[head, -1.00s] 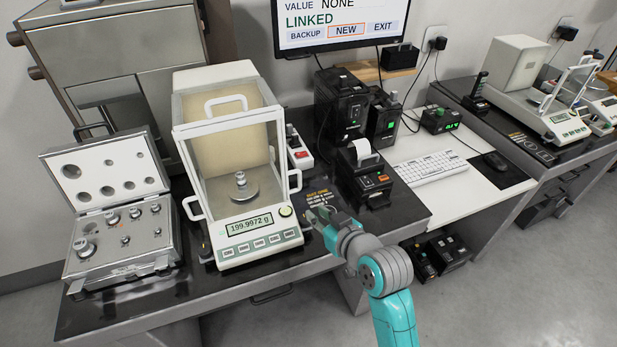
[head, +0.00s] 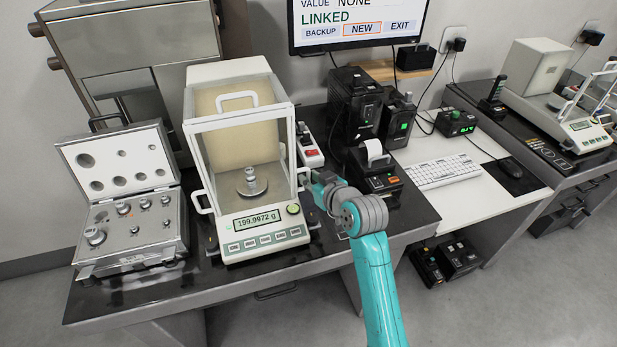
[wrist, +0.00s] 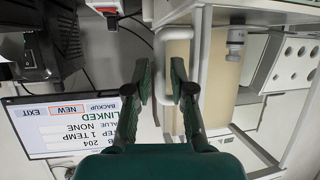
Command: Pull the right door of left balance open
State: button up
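The left balance (head: 265,244) stands on the dark table, with a clear-walled chamber and a display reading 199.9972 g. A metal weight (head: 250,181) stands on its pan. The right door's white handle (head: 304,160) is on the chamber's right side, partly hidden by my gripper (head: 313,187). No gap shows at the right door. In the wrist view my gripper (wrist: 161,80) is open, its two dark green fingers apart. The white bar of the handle (wrist: 160,55) appears between the fingertips; I cannot tell whether they touch it.
An open weight case (head: 130,225) stands left of the balance. A printer (head: 378,170), a power strip (head: 309,150) and black boxes (head: 355,110) stand to the right and behind. A monitor (head: 350,22) hangs above. A keyboard (head: 443,171) lies on the white desk.

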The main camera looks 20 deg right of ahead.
jog(key=shift+x, duration=0.8)
jog(key=shift+c, duration=0.3)
grip_shut()
jog(key=w, duration=1.5)
jog(key=shift+o, duration=0.3)
grip_release()
